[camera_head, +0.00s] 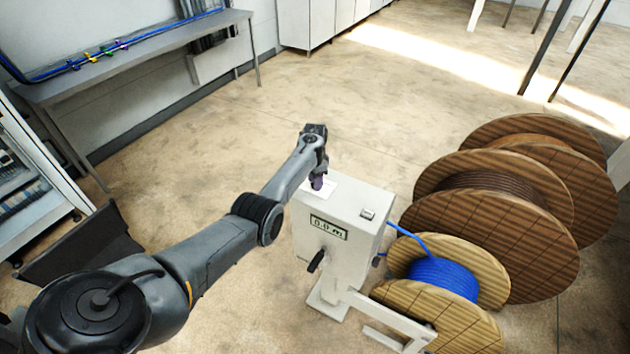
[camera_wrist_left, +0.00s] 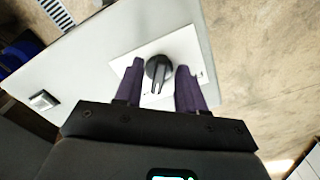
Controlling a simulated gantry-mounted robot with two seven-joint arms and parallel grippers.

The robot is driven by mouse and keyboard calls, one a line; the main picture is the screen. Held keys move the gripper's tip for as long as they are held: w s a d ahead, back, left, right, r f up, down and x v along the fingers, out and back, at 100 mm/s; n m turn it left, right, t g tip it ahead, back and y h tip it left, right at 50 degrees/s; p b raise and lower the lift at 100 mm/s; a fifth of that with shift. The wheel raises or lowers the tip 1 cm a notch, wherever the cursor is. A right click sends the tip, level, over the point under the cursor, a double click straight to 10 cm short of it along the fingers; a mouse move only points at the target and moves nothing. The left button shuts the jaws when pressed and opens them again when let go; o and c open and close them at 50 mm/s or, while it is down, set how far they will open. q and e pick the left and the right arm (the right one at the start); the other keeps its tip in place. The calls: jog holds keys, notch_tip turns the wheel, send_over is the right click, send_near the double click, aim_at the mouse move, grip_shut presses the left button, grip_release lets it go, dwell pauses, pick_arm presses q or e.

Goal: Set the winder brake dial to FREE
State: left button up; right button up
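The winder (camera_head: 340,214) is a pale box on a stand with a display reading 0.0 m. Its brake dial (camera_wrist_left: 158,72) is a dark round knob on a white label plate (camera_wrist_left: 190,50) on the box's top. The plate's lettering is too small to read. My left gripper (camera_wrist_left: 160,78) points down over the top with its two purple fingers apart, one on each side of the knob; I cannot tell whether they touch it. In the head view my left gripper (camera_head: 318,183) hides the dial. My right gripper is not in view.
A small switch (camera_head: 367,214) sits on the box's top and a crank handle (camera_head: 316,262) on its front. A blue cable reel (camera_head: 445,280) and large wooden reels (camera_head: 490,235) stand to the right. A bench (camera_head: 130,58) is at the back left.

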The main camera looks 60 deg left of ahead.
pick_arm(q)
grip_shut()
